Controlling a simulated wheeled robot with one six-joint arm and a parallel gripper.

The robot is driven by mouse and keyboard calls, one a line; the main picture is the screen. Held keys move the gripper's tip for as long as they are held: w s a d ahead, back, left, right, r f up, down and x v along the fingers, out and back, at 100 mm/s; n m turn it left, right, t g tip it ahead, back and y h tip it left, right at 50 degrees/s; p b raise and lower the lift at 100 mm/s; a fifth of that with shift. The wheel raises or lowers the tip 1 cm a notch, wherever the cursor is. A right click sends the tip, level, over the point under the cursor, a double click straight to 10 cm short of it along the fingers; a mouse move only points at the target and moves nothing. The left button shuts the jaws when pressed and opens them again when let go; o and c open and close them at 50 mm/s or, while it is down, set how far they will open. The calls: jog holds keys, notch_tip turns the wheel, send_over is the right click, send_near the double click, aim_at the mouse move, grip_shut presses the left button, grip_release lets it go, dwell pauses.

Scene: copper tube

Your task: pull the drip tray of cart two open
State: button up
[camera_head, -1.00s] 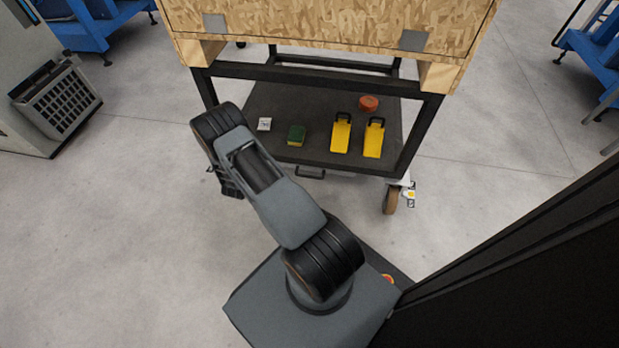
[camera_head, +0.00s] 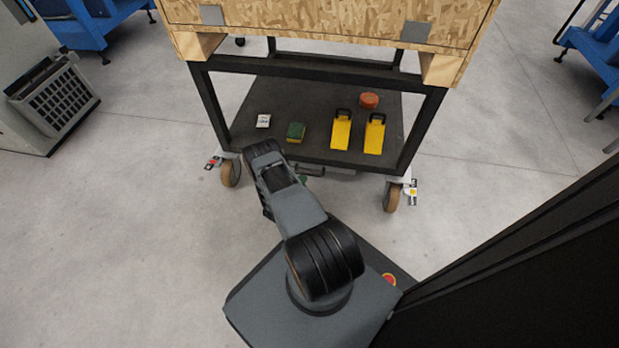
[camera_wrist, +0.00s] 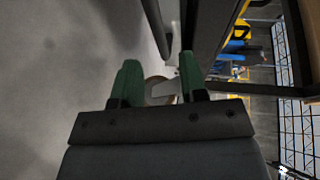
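The cart (camera_head: 375,164) has a dark lower shelf with a small drip tray handle (camera_head: 311,170) under its front edge. The tray body is hidden beneath the shelf. My gripper (camera_head: 302,181) is mostly hidden by my arm in the head view; a bit of green finger shows close to the handle's left end. In the wrist view my gripper (camera_wrist: 160,80) has two green fingers apart with nothing between them. A dark bar (camera_wrist: 154,28), apparently the handle, shows just beyond the fingertips. I cannot tell whether they touch it.
On the shelf are two yellow wedges (camera_head: 341,132), a green box (camera_head: 296,132), a white box (camera_head: 263,121) and an orange round item (camera_head: 369,100). A wooden crate (camera_head: 330,20) sits above. Caster wheels (camera_head: 391,197) stand at the front corners.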

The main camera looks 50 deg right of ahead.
aim_at(310, 174)
jog(key=shift+b+x, duration=1)
jog(key=shift+x, duration=2.2)
jog(key=shift+c, duration=0.5)
grip_shut()
